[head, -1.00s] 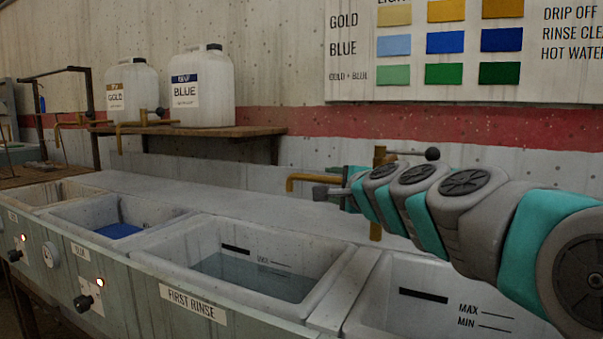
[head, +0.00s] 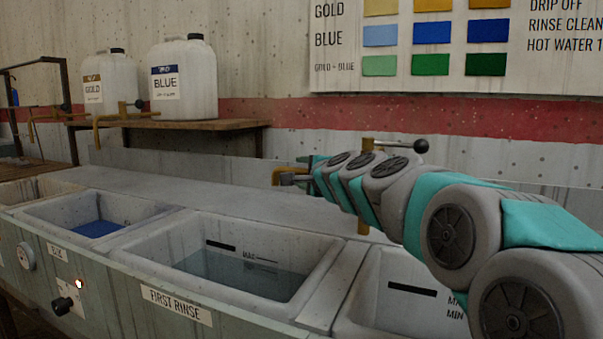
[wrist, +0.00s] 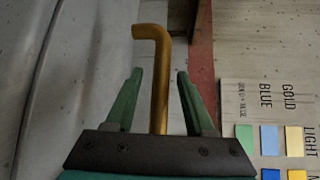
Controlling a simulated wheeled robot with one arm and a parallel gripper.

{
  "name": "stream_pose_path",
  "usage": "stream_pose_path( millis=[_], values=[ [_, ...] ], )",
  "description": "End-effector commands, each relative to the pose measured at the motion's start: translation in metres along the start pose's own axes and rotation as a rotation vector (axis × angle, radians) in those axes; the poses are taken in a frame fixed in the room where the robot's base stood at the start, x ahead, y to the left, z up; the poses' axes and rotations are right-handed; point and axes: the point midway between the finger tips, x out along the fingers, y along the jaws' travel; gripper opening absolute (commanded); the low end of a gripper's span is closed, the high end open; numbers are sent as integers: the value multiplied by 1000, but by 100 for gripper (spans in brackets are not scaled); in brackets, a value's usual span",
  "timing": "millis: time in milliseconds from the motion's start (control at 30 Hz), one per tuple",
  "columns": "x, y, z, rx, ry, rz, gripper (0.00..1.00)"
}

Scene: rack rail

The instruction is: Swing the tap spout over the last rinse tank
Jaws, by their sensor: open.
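The brass tap spout (head: 277,173) runs left from an upright brass post (head: 364,226) behind the tanks and turns down at its tip. My gripper (wrist: 160,72) is open, with one green finger on each side of the spout in the wrist view. The spout's bent end (wrist: 146,32) reaches past the fingertips, and gaps show on both sides. In the head view my arm hides the spout's middle. The spout lies behind the First Rinse tank (head: 322,262). Another white tank (head: 372,284) with MAX and MIN marks is at the right, partly hidden by my arm; its label is out of view.
A blue-filled tank (head: 52,219) stands left of First Rinse. A black-knobbed lever (head: 420,146) tops the tap post. The grey ledge (head: 215,184) behind the tanks is clear.

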Motion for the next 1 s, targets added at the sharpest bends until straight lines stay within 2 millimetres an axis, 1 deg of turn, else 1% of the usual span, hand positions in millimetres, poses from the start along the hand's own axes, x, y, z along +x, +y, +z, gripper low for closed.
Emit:
stream_pose_path(
  millis=[233,267,700,733,1000],
  values=[
    [1,0,0,0,0,0,54],
    [1,0,0,0,0,0,52],
    [1,0,0,0,0,0,2],
    [1,0,0,0,0,0,0],
    [1,0,0,0,0,1,0]
  ],
)
